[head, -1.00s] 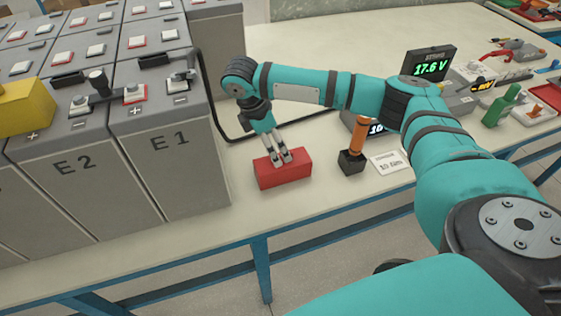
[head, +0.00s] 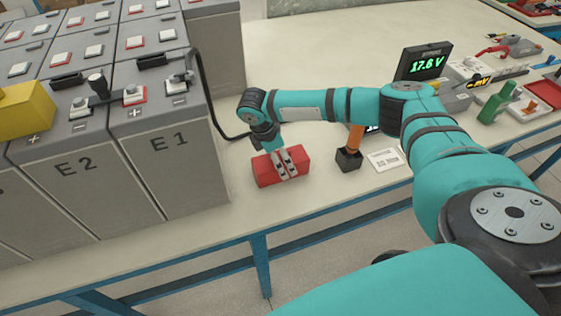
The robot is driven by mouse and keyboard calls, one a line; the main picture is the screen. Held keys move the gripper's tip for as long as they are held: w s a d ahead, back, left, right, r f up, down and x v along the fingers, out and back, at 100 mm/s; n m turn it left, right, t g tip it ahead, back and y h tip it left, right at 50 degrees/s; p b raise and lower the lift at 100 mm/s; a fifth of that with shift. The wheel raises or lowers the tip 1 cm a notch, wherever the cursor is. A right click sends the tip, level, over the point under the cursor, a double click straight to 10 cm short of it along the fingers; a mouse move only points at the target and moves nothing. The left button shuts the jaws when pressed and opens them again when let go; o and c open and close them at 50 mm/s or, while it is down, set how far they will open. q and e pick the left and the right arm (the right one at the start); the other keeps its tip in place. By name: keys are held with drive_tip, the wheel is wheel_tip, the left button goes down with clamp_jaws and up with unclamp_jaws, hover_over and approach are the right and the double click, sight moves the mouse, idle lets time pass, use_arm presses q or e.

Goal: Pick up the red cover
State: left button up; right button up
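The red cover (head: 264,171) is a red block on the table, just right of the battery marked E1. My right gripper (head: 286,172) points down at it, and its two grey fingers overlap the middle of the cover. A narrow strip of red shows between the fingers. I cannot tell whether the fingers press on the cover or only stand around it. The cover appears to rest on the table. My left gripper is not in view.
Grey batteries (head: 165,178) fill the left, with a yellow cover (head: 24,110) on one. An orange-handled tool (head: 355,140) in a black block and a white card (head: 385,159) stand to the right. The table's front edge is close.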

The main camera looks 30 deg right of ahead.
drive_tip(key=c, duration=1.2)
drive_tip(key=shift+c, duration=0.2)
drive_tip(key=shift+r, duration=0.15)
